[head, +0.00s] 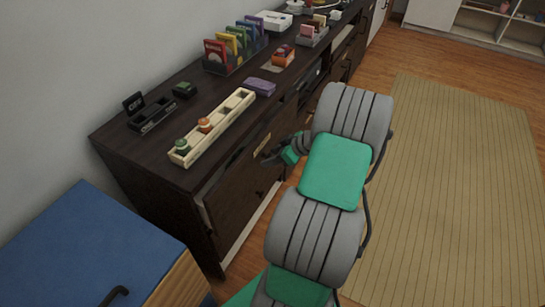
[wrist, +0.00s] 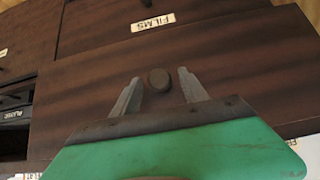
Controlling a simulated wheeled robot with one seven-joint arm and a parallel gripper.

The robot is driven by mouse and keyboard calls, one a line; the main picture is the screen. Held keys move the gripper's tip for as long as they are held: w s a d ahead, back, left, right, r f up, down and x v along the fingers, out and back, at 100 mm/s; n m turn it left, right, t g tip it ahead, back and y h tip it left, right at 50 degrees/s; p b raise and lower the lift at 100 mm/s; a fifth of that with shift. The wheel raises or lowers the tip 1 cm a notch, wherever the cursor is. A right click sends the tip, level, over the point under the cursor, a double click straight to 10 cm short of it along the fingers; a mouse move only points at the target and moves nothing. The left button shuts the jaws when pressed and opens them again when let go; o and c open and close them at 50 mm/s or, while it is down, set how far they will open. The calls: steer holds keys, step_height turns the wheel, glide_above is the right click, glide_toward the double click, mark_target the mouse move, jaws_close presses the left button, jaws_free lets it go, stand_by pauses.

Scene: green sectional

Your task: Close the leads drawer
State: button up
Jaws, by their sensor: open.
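In the head view my gripper (head: 270,154) is at the front of the dark wooden cabinet (head: 120,150), partly hidden by my arm. In the wrist view my gripper (wrist: 160,88) is open, with its two grey fingers on either side of a dark round knob (wrist: 158,80) on a dark wooden front (wrist: 240,60). I cannot tell whether the fingers touch the knob. No label reading "leads" is legible. A pale label (head: 262,142) shows on the cabinet front near my gripper, too small to read. Which drawer is the leads drawer, and how far out it stands, I cannot tell.
A label reading FILMS (wrist: 152,22) is above the knob. A dark open shelf (wrist: 14,115) is at the left. On the cabinet top stand a pale wooden tray (head: 213,125) and colourful cards (head: 232,48). A blue-topped unit (head: 90,245) is nearby; the rug (head: 460,190) is clear.

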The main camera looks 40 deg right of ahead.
steer(key=shift+c, duration=0.2)
jaws_close()
stand_by(0.3)
stand_by(0.8)
